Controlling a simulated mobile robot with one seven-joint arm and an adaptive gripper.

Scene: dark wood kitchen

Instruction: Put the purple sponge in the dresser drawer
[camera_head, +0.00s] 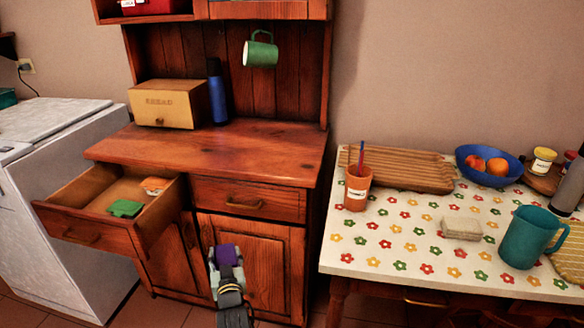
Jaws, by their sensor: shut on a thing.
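The dresser (215,150) is dark reddish wood. Its left drawer (88,236) is pulled open and holds a green item (125,208) and an orange and white item (155,185). Its right drawer (248,200) is closed. My gripper (226,262) is shut on the purple sponge (227,255), in front of the lower right cabinet door. It is right of the open drawer and apart from it. The fingers hide part of the sponge.
A bread box (168,103) and blue bottle (217,92) stand on the dresser top, with a green mug (260,50) hanging above. A white appliance (60,190) stands left. The flowered table (400,240) at right holds an orange cup (357,188) and teal pitcher (527,238).

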